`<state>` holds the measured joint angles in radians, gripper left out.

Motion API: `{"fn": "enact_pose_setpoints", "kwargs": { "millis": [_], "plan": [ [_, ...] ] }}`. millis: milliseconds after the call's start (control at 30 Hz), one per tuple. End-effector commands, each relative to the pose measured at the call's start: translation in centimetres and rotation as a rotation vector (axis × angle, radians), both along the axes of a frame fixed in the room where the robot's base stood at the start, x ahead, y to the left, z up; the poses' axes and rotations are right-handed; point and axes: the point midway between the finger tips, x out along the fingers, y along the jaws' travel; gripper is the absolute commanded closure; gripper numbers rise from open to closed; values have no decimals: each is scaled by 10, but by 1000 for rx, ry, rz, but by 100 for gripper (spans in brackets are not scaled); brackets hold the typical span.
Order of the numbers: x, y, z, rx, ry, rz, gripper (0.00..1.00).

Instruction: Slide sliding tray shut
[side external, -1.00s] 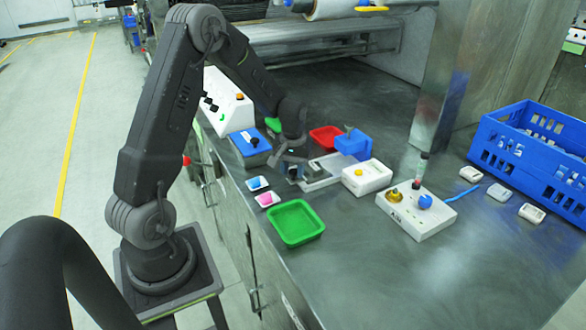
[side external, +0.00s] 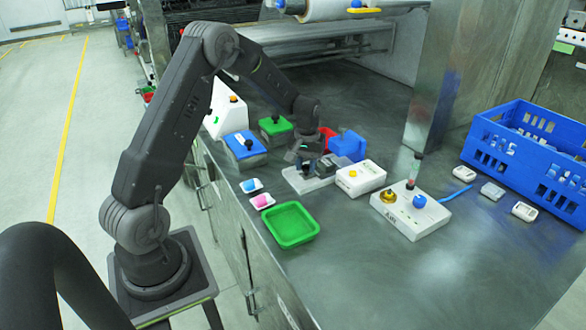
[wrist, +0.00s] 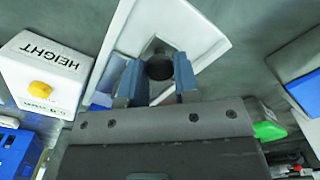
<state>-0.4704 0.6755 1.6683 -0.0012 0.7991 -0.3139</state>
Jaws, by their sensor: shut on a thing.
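The sliding tray (side external: 300,184) is a pale, low piece on the steel bench, left of the white box with a yellow knob (side external: 360,178). In the wrist view its white frame (wrist: 208,28) shows ahead of my gripper, with a dark round knob (wrist: 160,67) in a recess. My gripper (wrist: 158,80) has its two blue-grey fingers on either side of that knob, shut on it. In the side view my gripper (side external: 323,167) is low over the tray's right part and hides some of it. How far the tray is slid in cannot be told.
A green dish (side external: 291,226) is in front. The right foreground bench is clear.

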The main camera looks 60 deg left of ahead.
Motion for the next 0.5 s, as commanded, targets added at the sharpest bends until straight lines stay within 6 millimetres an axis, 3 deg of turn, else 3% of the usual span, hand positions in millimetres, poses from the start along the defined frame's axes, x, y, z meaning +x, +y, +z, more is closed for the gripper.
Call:
{"fn": "enact_pose_setpoints", "kwargs": {
  "millis": [167,467,500],
  "plan": [
    [17,1,0,2,-2,1,100],
    [18,1,0,3,-3,1,100],
    [18,1,0,3,-3,1,70]
  ]
}}
